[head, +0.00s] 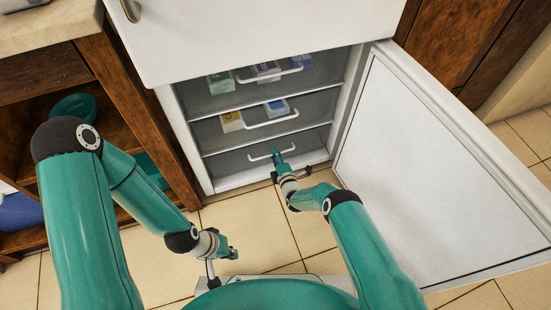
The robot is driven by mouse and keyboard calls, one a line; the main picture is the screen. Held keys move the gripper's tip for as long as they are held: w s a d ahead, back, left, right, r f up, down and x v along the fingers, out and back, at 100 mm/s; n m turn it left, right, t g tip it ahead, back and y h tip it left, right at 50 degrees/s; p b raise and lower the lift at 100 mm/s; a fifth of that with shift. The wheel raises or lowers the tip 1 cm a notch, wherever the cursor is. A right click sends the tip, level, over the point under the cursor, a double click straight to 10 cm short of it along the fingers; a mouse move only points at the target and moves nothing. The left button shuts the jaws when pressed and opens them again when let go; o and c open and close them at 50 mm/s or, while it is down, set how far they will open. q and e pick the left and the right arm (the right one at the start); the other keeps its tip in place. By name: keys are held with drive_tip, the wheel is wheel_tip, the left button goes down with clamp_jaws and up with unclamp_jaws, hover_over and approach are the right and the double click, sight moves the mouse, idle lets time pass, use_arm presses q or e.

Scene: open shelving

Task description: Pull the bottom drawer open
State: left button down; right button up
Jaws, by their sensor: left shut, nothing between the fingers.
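The bottom drawer (238,167) is the lowest of three clear-fronted drawers in the open white cabinet and looks pushed in. Its white bar handle (259,157) runs across the front. My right gripper (277,153) is at this handle, its fingers overlapping the bar in the picture. I cannot tell whether they touch or grip it; the fingers are small and partly hidden. My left gripper (231,253) is shut and empty, low over the tiled floor, well in front of the cabinet and apart from the drawer.
The cabinet's lower door (420,170) stands wide open at the right. The middle drawer (215,138) and top drawer (200,100) hold small boxes. A wooden shelf unit (130,110) stands close at the left. Tiled floor (270,225) in front is clear.

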clamp_jaws()
drive_tip(key=shift+f, duration=0.1)
idle(0.4)
